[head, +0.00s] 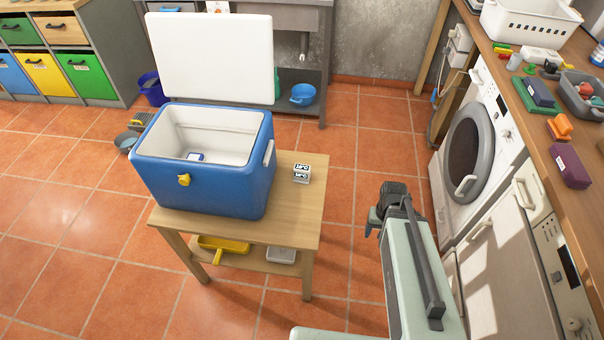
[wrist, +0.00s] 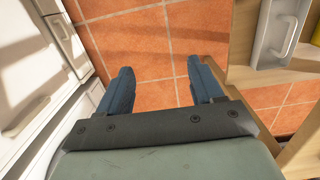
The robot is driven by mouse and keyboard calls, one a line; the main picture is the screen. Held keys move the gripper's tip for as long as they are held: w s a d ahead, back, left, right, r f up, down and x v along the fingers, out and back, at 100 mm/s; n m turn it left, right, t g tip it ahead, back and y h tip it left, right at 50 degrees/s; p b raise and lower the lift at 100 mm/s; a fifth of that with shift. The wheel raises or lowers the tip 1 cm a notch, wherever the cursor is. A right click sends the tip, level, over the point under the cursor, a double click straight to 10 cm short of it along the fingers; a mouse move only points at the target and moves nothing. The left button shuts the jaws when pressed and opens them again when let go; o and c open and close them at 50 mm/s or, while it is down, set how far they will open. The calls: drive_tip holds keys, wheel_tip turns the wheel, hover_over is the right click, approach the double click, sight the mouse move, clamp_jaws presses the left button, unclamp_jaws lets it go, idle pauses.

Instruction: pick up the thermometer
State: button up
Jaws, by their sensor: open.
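A small white block with dark display-like panels, which looks like the thermometer (head: 301,174), stands on the small wooden table (head: 292,225), right of the blue cooler (head: 205,185). My gripper (head: 385,207) is to the right of the table, apart from it, over the floor. In the wrist view my gripper (wrist: 160,75) has its two fingers wide apart, with only floor tiles between them. The thermometer does not show in the wrist view.
The cooler's white lid (head: 212,58) stands open. A small blue and white item (head: 196,157) lies inside. The table's lower shelf holds a yellow tray (head: 222,244) and a grey tray (head: 281,255). A washing machine (head: 478,145) and a cluttered counter (head: 545,125) line the right.

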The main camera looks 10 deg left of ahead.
drive_tip(key=w+r+t, duration=0.1)
drive_tip(key=w+r, duration=0.3)
drive_tip(key=m+y, duration=0.2)
drive_tip(key=m, duration=1.7)
approach(302, 167)
drive_tip(key=shift+w+a+f, duration=0.1)
drive_tip(key=shift+a+f, duration=0.25)
drive_tip(key=shift+f, duration=1.65)
drive_tip(key=shift+s+a+f, duration=0.1)
drive_tip(key=shift+a+f, duration=0.25)
drive_tip(key=shift+f, duration=1.65)
drive_tip(key=shift+w+a+f, duration=0.1)
drive_tip(key=shift+a+f, duration=0.2)
drive_tip(key=shift+f, duration=1.65)
drive_tip(key=c, duration=1.1)
